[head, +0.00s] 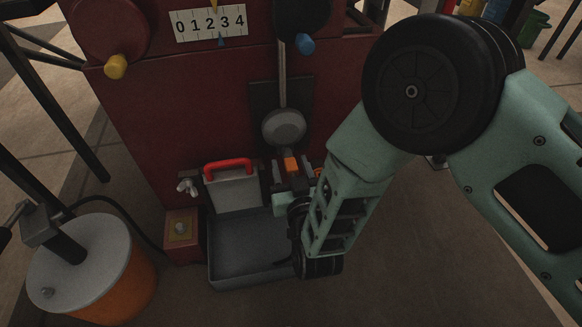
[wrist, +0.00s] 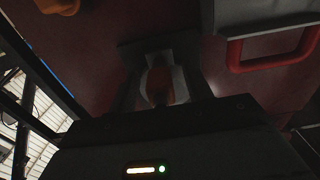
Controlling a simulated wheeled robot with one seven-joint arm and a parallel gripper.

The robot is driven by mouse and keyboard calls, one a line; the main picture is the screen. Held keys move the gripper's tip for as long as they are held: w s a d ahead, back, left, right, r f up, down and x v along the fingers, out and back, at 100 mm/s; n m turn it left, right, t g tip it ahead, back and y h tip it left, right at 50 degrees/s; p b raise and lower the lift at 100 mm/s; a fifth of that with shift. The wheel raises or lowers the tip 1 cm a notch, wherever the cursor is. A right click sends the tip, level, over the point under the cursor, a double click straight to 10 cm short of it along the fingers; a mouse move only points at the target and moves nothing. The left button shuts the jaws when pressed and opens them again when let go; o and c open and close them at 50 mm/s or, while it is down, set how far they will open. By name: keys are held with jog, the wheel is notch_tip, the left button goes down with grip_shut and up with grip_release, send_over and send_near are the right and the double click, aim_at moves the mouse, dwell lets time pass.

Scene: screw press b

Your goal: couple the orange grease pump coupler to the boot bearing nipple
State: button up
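My gripper (head: 291,170) is low in front of the red machine, right of the red handle. An orange piece (head: 291,164), which looks like the coupler, sits between its two dark fingers.
A grey panel with a red handle (head: 228,164) stands between gripper and housing; the handle also shows in the wrist view (wrist: 270,62). A grey tray (head: 245,278) lies below. The orange pump drum (head: 128,290) stands lower left, its black hose (head: 118,204) running towards the housing.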

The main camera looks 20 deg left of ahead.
jog(key=p+v, duration=0.7)
jog(key=v, duration=1)
jog(key=shift+s, duration=0.2)
